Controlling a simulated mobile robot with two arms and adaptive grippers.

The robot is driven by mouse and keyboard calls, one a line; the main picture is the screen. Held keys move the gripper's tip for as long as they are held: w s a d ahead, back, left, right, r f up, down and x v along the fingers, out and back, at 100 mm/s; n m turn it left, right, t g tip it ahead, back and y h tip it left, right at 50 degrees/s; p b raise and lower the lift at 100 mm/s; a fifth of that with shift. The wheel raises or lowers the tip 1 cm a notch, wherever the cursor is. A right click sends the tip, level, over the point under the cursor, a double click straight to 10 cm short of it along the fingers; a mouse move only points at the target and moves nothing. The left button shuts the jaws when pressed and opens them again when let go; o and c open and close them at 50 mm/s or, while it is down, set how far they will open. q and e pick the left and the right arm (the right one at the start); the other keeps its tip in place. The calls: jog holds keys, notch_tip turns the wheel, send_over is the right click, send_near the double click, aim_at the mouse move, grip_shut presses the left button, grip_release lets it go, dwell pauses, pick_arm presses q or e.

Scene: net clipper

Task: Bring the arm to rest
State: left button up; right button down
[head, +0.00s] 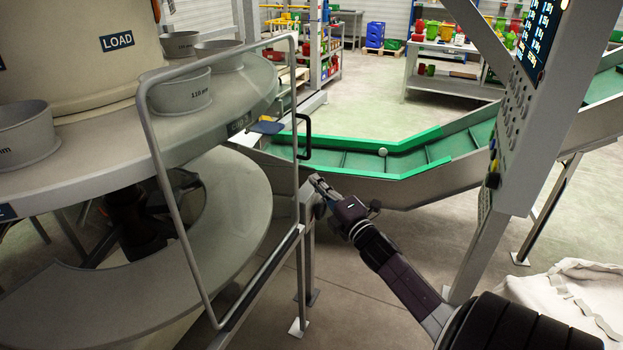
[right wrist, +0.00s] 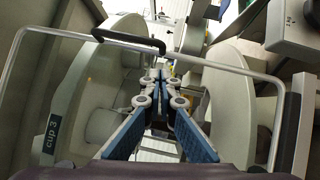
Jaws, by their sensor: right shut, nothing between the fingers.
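My right arm reaches in from the bottom right of the head view. Its gripper (head: 321,187) is in front of the green conveyor and just right of the clear guard door (head: 152,125). In the right wrist view the fingers (right wrist: 160,76) meet at their tips, shut with nothing between them. The guard's frame and black handle (right wrist: 128,42) show around and beyond the fingers there. I cannot tell how close the fingertips are to the guard. My left gripper is not in view.
The round machine table (head: 100,140) with grey cups (head: 180,92) stands at the left. A green-edged conveyor (head: 345,163) with a small ball (head: 382,152) crosses behind the gripper. A control panel (head: 525,110) rises at the right. A white sack (head: 575,295) sits at lower right.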

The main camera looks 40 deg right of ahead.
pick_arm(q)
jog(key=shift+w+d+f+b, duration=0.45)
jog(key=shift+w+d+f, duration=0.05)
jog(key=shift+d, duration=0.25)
pick_arm(e)
jog(key=v, duration=0.6)
jog(key=shift+s+a+r, duration=0.15)
jog(key=shift+a+r, duration=0.05)
jog(key=shift+r, duration=0.05)
